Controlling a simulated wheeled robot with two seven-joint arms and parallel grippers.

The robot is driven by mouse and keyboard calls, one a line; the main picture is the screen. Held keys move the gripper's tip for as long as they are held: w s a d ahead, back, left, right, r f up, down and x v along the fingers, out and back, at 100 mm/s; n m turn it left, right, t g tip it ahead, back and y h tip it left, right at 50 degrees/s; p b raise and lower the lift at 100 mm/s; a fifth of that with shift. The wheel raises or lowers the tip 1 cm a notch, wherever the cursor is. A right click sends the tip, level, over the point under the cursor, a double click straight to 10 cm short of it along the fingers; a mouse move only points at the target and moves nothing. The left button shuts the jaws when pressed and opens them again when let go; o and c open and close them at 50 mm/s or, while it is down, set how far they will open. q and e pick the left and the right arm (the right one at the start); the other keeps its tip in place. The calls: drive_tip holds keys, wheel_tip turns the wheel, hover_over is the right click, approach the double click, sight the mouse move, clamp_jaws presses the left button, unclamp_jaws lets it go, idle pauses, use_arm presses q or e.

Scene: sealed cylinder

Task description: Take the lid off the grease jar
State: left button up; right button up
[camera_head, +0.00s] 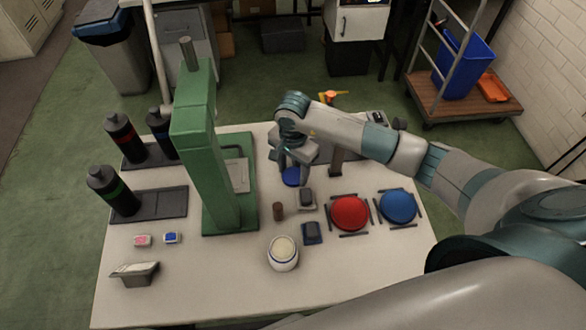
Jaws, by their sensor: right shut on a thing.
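The grease jar (283,257) is a white round pot near the front middle of the table. It stands upright and uncovered, with cream-coloured grease (283,247) showing inside its rim. My right gripper (291,168) comes in from the right and points down, well behind the jar. It is shut on a small round blue lid (291,178), whose edge shows under the fingers. I cannot tell whether the lid touches the table there. My left gripper is not in view.
A green press (208,150) stands left of the gripper. Dark bottles (112,190) stand on trays at the left. A red disc (349,213) and a blue disc (398,206) lie at the right. The table front (200,290) is mostly clear.

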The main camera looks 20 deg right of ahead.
sight(293, 175)
drive_tip(key=shift+f, duration=0.15)
drive_tip(key=o, duration=0.9)
drive_tip(key=shift+c, duration=0.2)
drive_tip(key=shift+r, duration=0.2)
drive_tip(key=shift+r+b, duration=0.35)
drive_tip(key=shift+r, duration=0.1)
wheel_tip(293, 175, up, 11)
drive_tip(key=b, duration=0.4)
